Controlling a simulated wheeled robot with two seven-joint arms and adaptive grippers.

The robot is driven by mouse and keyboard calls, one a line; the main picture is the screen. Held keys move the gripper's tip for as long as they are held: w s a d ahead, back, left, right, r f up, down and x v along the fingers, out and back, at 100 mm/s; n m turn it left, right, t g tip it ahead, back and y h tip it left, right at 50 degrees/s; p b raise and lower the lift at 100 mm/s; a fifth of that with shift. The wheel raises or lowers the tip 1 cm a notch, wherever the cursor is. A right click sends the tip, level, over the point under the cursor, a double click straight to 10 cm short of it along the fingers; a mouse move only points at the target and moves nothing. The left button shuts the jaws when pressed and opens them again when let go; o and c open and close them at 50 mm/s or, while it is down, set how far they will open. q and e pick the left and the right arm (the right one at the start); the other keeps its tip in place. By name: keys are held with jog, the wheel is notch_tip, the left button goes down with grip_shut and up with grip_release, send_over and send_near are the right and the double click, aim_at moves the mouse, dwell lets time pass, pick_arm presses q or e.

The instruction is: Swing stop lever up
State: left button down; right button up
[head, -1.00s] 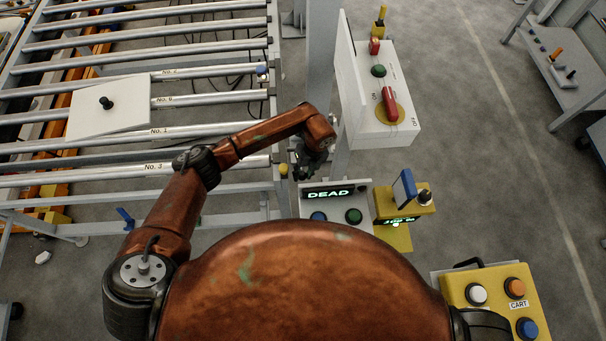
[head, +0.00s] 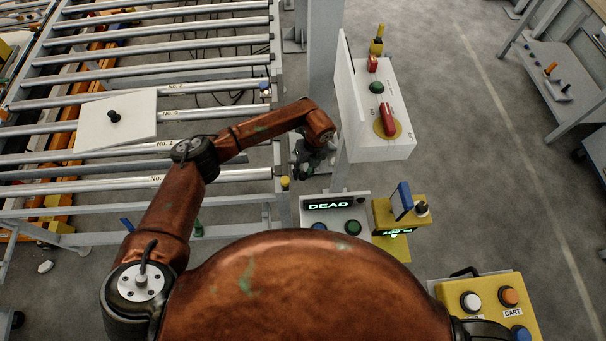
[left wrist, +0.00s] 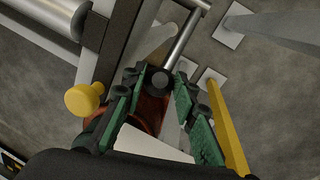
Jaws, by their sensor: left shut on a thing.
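The stop lever (left wrist: 183,40) shows in the left wrist view as a thin metal rod with a dark round end. My left gripper (left wrist: 158,79) has its green-padded fingers on both sides of that dark end and is shut on it. The lever cannot be made out there, as the gripper and forearm cover that spot. My right gripper is not in view.
A yellow knob (left wrist: 84,99) sits on the conveyor frame just left of the fingers. A white control box (head: 385,147) with a red handle stands to the right.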

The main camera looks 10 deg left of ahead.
pick_arm(q)
jog(key=shift+w+a+r, duration=0.1)
jog(key=shift+w, duration=0.3)
jog(key=c, duration=2)
grip_release()
jog(key=o, duration=0.4)
jog(key=shift+o, duration=0.3)
jog(key=shift+s, duration=0.15)
notch_tip(320, 180, up, 12)
jog(key=d, duration=0.2)
jog(key=shift+w+f, duration=0.2)
jog(key=shift+w, duration=0.25)
jog(key=shift+d, duration=0.1)
